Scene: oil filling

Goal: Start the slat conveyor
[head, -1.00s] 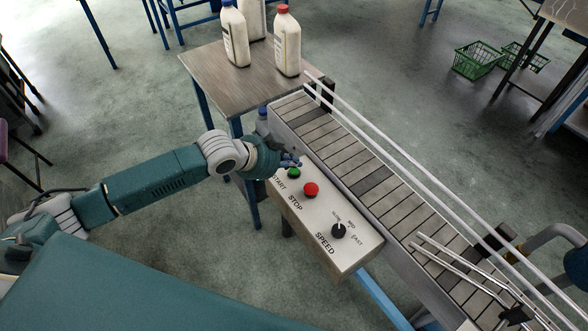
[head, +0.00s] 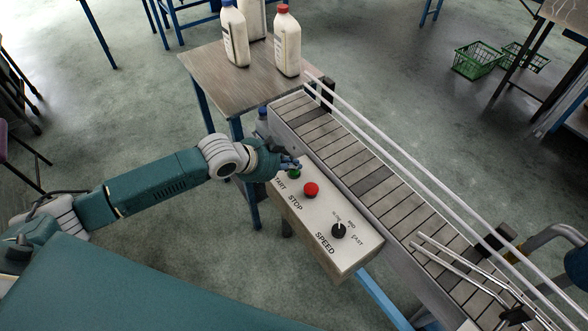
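The slat conveyor (head: 345,160) runs diagonally from the small table to the lower right. Its control box (head: 318,222) is fixed to the near side. The green START button (head: 294,174) is at the box's far left end, partly covered by my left gripper (head: 292,164). The fingertips are at the button; I cannot tell whether they press it. The gripper's opening is too small to make out. The red STOP button (head: 311,190) and the black SPEED knob (head: 338,231) are uncovered. My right gripper is not in view.
A wooden-topped table (head: 215,80) at the conveyor's far end holds white bottles, one with a blue cap (head: 235,35) and one with a red cap (head: 287,42). Guide rails (head: 420,175) line the conveyor. Green baskets (head: 475,58) lie on the floor at upper right.

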